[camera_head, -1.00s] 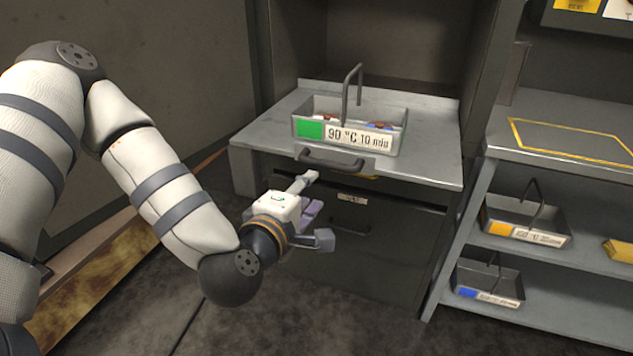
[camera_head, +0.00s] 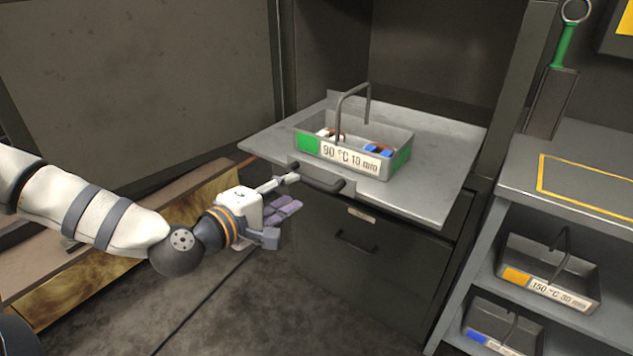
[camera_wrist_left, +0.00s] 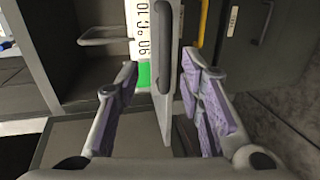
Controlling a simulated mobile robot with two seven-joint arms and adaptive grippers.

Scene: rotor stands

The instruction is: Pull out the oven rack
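The oven rack (camera_head: 436,190) is a grey metal shelf sticking out of the open oven cavity, with a dark bar handle (camera_head: 318,180) on its front edge. A grey tray (camera_head: 347,168) labelled "90 °C 10 min" with green ends and an upright handle stands on it. My left gripper (camera_head: 287,194) is open and empty at the left end of the rack handle. In the left wrist view the rack handle (camera_wrist_left: 161,48) runs between the open fingers, which appear apart from it. My right gripper is not in view.
Below the rack is a dark drawer front (camera_head: 370,262) with its own handle. A shelf unit (camera_head: 570,175) on the right holds an orange-marked tray (camera_head: 545,283) and a blue-marked tray (camera_head: 497,333). Floor (camera_head: 250,310) in front of the oven is clear.

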